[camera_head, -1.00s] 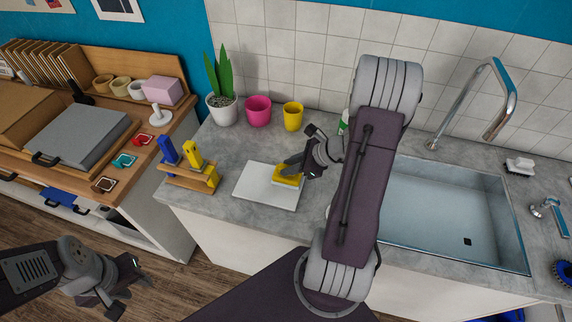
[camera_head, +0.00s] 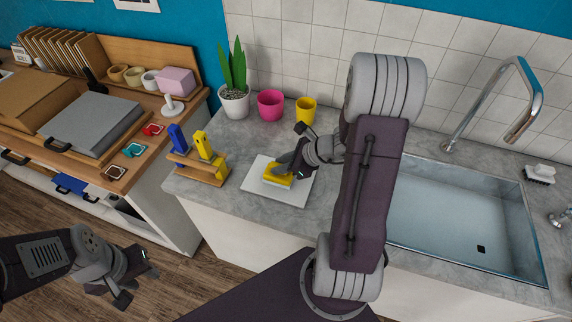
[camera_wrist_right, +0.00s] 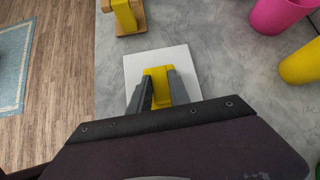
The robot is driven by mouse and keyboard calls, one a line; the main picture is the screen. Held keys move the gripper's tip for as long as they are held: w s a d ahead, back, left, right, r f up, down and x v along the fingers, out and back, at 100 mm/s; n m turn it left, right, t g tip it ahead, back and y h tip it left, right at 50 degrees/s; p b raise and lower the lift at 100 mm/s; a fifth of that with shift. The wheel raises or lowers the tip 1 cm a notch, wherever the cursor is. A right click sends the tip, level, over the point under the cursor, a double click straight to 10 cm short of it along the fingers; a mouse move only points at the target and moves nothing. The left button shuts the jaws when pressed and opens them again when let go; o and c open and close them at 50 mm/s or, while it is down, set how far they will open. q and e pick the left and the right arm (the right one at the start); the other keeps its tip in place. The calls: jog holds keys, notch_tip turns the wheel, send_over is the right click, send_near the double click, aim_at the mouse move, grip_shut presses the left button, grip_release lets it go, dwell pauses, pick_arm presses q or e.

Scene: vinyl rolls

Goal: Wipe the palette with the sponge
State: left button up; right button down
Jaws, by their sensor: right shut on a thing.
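The palette (camera_head: 300,193) is a flat white square board lying on the grey counter. It also shows in the right wrist view (camera_wrist_right: 137,66). The yellow sponge (camera_head: 276,181) is on the palette, near its middle in the head view; it also shows in the right wrist view (camera_wrist_right: 158,76). My right gripper (camera_head: 284,168) is shut on the sponge from above, its two grey fingers on either side of it in the right wrist view (camera_wrist_right: 158,88). My left gripper (camera_head: 138,278) is open and empty, low at the left over the floor, away from the counter.
Left of the palette stands a wooden holder (camera_head: 197,174) with blue and yellow items. Behind are a potted plant (camera_head: 234,103), a pink pot (camera_head: 271,105) and a yellow pot (camera_head: 306,109). A sink (camera_head: 460,220) lies to the right, partly behind my right arm.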

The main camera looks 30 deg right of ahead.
pick_arm(q)
jog(key=shift+r, duration=0.1)
pick_arm(e)
jog(key=shift+r, duration=0.1)
